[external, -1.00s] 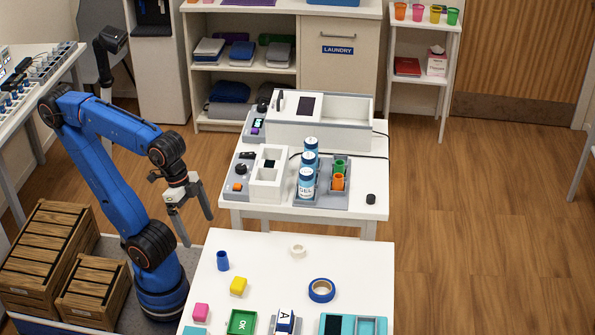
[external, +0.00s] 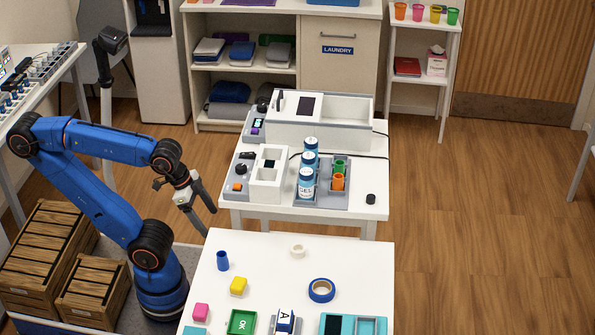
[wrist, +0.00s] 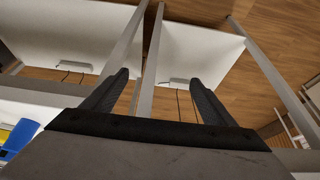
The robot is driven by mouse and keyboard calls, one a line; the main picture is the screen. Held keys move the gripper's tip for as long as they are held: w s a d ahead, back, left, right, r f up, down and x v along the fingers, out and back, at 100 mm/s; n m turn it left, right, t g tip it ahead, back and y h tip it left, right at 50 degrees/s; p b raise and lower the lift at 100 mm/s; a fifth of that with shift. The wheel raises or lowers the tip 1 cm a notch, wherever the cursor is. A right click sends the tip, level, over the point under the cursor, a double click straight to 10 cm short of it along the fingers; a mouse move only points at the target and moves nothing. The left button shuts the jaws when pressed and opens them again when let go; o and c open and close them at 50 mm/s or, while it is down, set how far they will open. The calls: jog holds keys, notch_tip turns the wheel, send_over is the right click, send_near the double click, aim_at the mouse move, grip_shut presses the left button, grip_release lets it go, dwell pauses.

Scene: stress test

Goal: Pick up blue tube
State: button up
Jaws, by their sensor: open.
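The blue tube (external: 222,261) stands upright near the back left corner of the front white table (external: 340,262). My gripper (external: 211,224) is open and empty in the external view. It is beyond the table's back left corner, apart from the tube and a little above and left of it in the picture. In the wrist view the two dark fingers of my gripper (wrist: 160,84) are spread with nothing between them.
A green tray (external: 241,322) is at the front. The back table (external: 357,201) holds bottles (external: 307,183) and cups.

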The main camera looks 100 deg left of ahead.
jog(key=c, duration=0.7)
notch_tip(320, 180, up, 30)
jog(key=m+g, duration=0.5)
jog(key=m, duration=1.4)
send_over(223, 260)
jog(key=a, duration=0.2)
notch_tip(223, 260, down, 4)
jog(key=f, duration=1.3)
jog(key=shift+s+d+f, duration=0.1)
jog(key=shift+s, duration=0.2)
jog(key=shift+w+d+f, duration=0.1)
jog(key=shift+f, duration=2.4)
